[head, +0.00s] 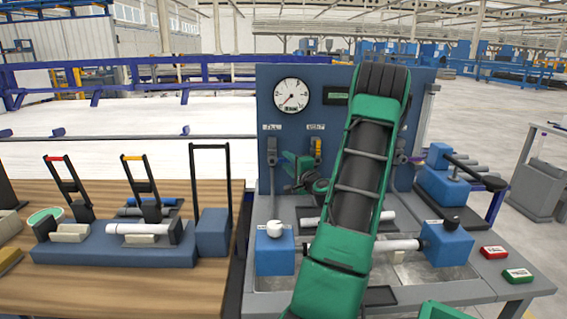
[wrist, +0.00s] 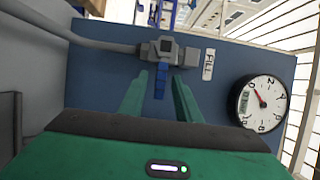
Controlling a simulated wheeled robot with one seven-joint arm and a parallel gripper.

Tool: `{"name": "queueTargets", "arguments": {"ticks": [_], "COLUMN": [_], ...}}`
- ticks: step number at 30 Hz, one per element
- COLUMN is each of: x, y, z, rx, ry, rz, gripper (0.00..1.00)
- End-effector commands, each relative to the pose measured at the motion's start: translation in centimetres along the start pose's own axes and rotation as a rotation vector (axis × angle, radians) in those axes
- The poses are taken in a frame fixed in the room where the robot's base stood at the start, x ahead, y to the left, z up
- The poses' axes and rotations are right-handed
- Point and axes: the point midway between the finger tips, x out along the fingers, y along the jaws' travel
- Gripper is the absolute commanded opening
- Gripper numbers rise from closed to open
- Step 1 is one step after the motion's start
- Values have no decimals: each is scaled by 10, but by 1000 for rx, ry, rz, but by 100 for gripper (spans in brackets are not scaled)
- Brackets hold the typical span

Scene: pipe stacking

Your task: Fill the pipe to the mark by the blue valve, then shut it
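The blue valve handle (wrist: 161,82) sits under a FILL label (wrist: 208,65) on the blue panel in the wrist view. In the head view the fill valve (head: 272,150) is at the panel's left. My gripper (wrist: 159,88) is open, its two green fingers on either side of the blue handle with gaps showing; it also shows in the head view (head: 288,163). A round gauge (head: 291,95) has its needle toward the lower left; the gauge also shows in the wrist view (wrist: 262,103). The white pipe (head: 396,245) lies between two blue end blocks, partly hidden by my arm.
A yellow-handled valve (head: 317,147) is right of the fill valve. Red (head: 493,252) and green (head: 517,275) buttons sit at the bench's right. A wooden table (head: 150,285) with a blue clamp fixture (head: 115,250) stands at left.

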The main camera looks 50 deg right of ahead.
Motion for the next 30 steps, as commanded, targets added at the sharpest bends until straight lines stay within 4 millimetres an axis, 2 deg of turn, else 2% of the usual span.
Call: {"name": "queueTargets", "arguments": {"ticks": [6, 14, 15, 18, 26, 30], "x": [14, 15, 15, 15, 16, 13], "y": [0, 0, 0, 0, 0, -2], "z": [0, 0, 0, 0, -2, -10], "rx": [0, 1, 1, 1, -4, -23], "ry": [0, 0, 0, 0, 1, 13], "rz": [0, 0, 0, 0, 1, 8], "gripper": [30, 30, 26, 2, 0, 0]}}
